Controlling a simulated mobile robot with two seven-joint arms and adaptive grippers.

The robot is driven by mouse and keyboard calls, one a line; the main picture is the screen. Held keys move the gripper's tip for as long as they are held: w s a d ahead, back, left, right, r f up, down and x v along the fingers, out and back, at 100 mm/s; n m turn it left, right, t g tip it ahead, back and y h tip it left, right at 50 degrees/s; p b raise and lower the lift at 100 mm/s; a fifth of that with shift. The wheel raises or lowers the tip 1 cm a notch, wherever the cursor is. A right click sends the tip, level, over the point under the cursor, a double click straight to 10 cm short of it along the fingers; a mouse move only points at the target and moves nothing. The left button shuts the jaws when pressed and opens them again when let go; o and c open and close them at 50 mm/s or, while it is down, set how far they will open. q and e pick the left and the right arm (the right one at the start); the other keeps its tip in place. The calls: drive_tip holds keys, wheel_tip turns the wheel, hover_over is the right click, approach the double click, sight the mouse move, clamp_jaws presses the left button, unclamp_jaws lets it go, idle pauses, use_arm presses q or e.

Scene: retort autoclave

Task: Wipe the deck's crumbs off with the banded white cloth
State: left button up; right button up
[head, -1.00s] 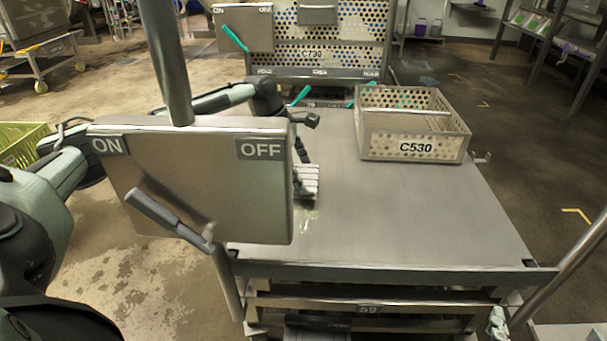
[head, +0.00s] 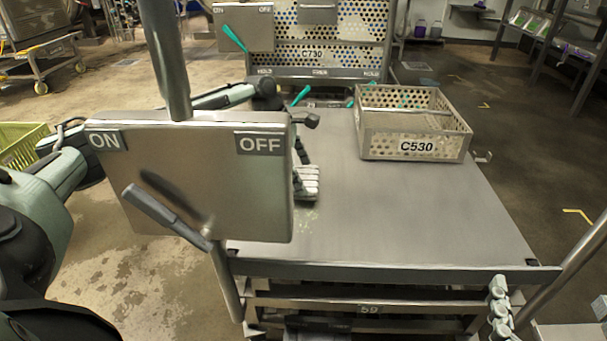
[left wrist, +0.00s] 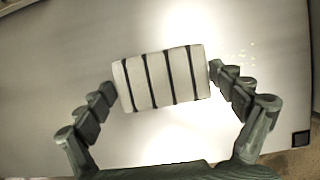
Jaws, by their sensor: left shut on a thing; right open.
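The banded white cloth (left wrist: 162,78) is a white block with dark bands, held between the fingers of my left gripper (left wrist: 160,84). In the head view the cloth (head: 309,184) is low over the deck (head: 400,215), partly hidden behind the switch box; I cannot tell whether it touches. My left gripper (head: 302,165) there is mostly hidden too. Pale crumbs (head: 307,217) lie on the deck just nearer than the cloth. They also show as specks (left wrist: 238,52) at upper right in the left wrist view. My right gripper (head: 499,304) shows partly beyond the deck's front right corner, open.
The ON/OFF switch box (head: 210,185) on a post (head: 165,60) blocks the deck's left part. A perforated crate C530 (head: 375,146) stands on the deck's far right. Crate C730 (head: 325,55) is behind. The deck's middle and front right are clear.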

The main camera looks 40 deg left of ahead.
use_arm(q)
drive_tip(key=shift+f+p, duration=0.35)
drive_tip(key=shift+f, duration=0.65)
idle(0.3)
drive_tip(key=shift+s+d+r+p, duration=0.25)
drive_tip(key=shift+s+p, duration=0.1)
drive_tip(key=shift+p, duration=0.5)
drive_tip(key=s+p, duration=0.1)
drive_tip(key=p, duration=0.1)
drive_tip(key=s+d+p, duration=0.1)
drive_tip(key=shift+f+p, duration=0.1)
drive_tip(key=shift+p, duration=0.25)
drive_tip(key=shift+s+d+f+p, duration=0.1)
drive_tip(key=shift+s+d+p, duration=0.1)
drive_tip(key=shift+p, duration=0.1)
